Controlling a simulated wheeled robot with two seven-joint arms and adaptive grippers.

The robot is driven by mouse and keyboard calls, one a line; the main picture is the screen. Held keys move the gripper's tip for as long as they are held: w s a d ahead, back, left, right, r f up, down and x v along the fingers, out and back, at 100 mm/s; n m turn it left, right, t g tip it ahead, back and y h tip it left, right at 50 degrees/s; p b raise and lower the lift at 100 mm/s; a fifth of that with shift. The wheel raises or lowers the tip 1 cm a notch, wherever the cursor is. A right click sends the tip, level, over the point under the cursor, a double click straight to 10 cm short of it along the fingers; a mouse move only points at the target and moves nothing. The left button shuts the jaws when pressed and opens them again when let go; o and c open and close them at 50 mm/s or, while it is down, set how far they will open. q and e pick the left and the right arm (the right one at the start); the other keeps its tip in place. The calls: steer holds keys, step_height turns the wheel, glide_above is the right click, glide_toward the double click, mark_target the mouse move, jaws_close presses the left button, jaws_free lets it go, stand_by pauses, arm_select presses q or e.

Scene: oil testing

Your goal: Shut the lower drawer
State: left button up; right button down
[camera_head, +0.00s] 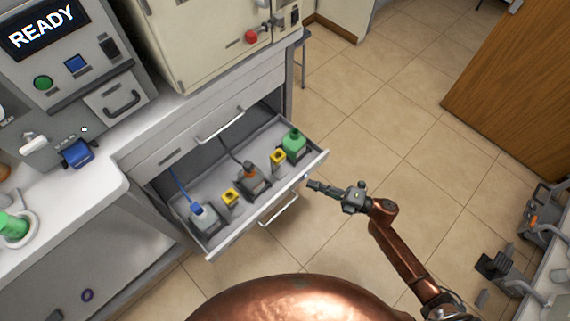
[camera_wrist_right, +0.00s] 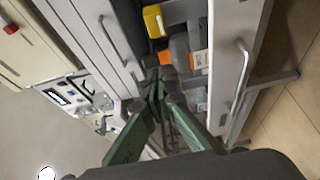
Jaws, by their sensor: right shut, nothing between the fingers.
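My right gripper (camera_head: 311,184) is shut and empty, beside the right end of the drawer front in the head view. Whether it touches the front I cannot tell. In the right wrist view the right gripper's fingers (camera_wrist_right: 157,90) come together, with the open drawer behind them. My left gripper is not in view.
The closed upper drawer has a handle (camera_head: 220,125) above the open one.

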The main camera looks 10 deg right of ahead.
steer(key=b+x, duration=0.2)
steer(key=x, duration=0.8)
steer(key=shift+w+d, duration=0.1)
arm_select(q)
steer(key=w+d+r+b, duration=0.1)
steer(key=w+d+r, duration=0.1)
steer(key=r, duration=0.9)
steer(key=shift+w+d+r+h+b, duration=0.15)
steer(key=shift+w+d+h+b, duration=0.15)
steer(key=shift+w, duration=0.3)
arm_select(e)
steer(key=shift+w+a, duration=0.2)
steer(key=shift+w, duration=1.6)
steer(key=shift+r, duration=0.1)
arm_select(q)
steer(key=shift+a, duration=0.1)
